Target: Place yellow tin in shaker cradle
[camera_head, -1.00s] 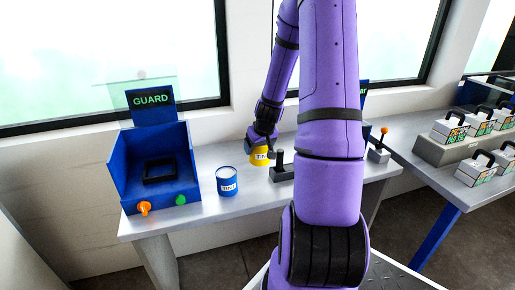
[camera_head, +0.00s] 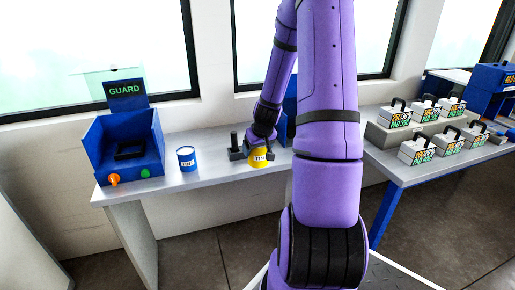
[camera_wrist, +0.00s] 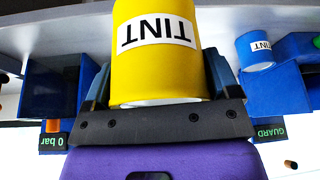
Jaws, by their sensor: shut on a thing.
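The yellow tin (camera_head: 259,158), with a white TINT label, is in my gripper (camera_head: 263,142), which is shut on it above the bench. The tin fills the upper middle of the wrist view (camera_wrist: 157,70) between my fingers. The shaker cradle appears to be the black square frame (camera_head: 131,151) inside the open blue GUARD housing (camera_head: 97,152) at the bench's left end. The held tin is well to the right of it. The frame looks empty. The housing's clear guard (camera_head: 112,78) looks raised.
A blue TINT tin (camera_head: 187,160) stands on the bench (camera_head: 206,177) between the housing and my gripper. A black post fixture (camera_head: 236,147) is just left of the held tin. A blue 0 bar unit shows in the wrist view (camera_wrist: 55,90). Handled weights (camera_head: 420,150) sit at right.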

